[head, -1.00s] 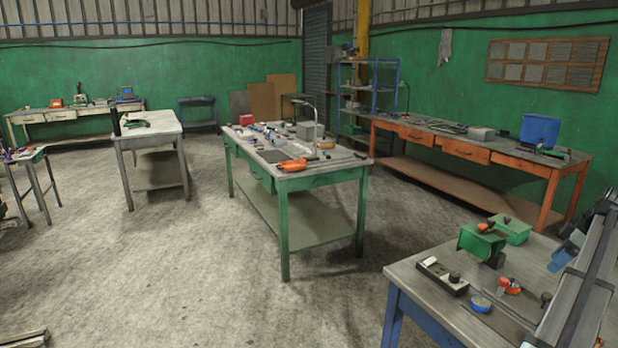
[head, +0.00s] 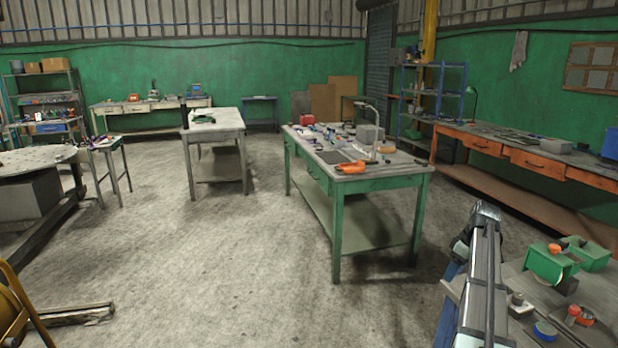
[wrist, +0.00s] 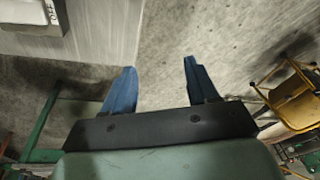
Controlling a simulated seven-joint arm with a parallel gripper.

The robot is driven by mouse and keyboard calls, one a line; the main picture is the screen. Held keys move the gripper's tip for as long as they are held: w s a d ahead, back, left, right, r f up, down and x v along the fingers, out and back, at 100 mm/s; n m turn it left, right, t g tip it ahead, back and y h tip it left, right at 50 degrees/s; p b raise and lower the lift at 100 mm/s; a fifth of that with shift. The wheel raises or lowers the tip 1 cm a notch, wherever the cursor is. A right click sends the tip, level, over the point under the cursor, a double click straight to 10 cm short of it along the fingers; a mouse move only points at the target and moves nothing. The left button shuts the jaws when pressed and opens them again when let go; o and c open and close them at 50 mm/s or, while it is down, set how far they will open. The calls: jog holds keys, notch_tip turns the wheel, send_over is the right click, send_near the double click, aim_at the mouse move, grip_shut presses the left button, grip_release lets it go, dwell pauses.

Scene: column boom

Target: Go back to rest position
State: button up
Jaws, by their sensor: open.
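My gripper (wrist: 160,80) shows in the wrist view with its two blue fingers spread wide apart. Nothing is between them, and concrete floor lies beyond. In the head view my arm's grey boom rises at the lower right, over the near workbench (head: 540,285). The gripper itself cannot be made out in the head view.
Green parts bins (head: 552,262) and small parts lie on the near bench, beside the boom. A green workbench (head: 352,186) stands mid-room, with a grey table (head: 228,122) behind left. A yellow frame (head: 18,300) is at lower left. Open floor (head: 220,260) lies between.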

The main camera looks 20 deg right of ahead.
jog(key=w+a+f+g, duration=0.2)
jog(key=w+a+f, duration=0.1)
jog(key=a+f, duration=1.25)
jog(key=s+a+f+m+g, duration=0.1)
jog(key=s+a+f, duration=0.3)
jog(key=a+f, duration=0.4)
jog(key=s+a+f+m+g, duration=0.1)
jog(key=s+a+f, duration=0.2)
jog(key=a+f, duration=0.5)
jog(key=s+a+f+m+g, duration=0.2)
jog(key=s+a+f, duration=0.8)
jog(key=s+f, duration=0.4)
jog(key=s+a+f+g+h, duration=0.1)
jog(key=s+a+f, duration=0.2)
jog(key=s, duration=0.7)
jog(key=s+a+f+m+g, duration=0.1)
jog(key=s+a+f, duration=0.2)
jog(key=s, duration=0.6)
jog(key=shift+s+a+g+h, duration=0.3)
jog(key=shift+s+a+h, duration=0.05)
jog(key=shift+s+h, duration=0.05)
jog(key=shift+w, duration=0.1)
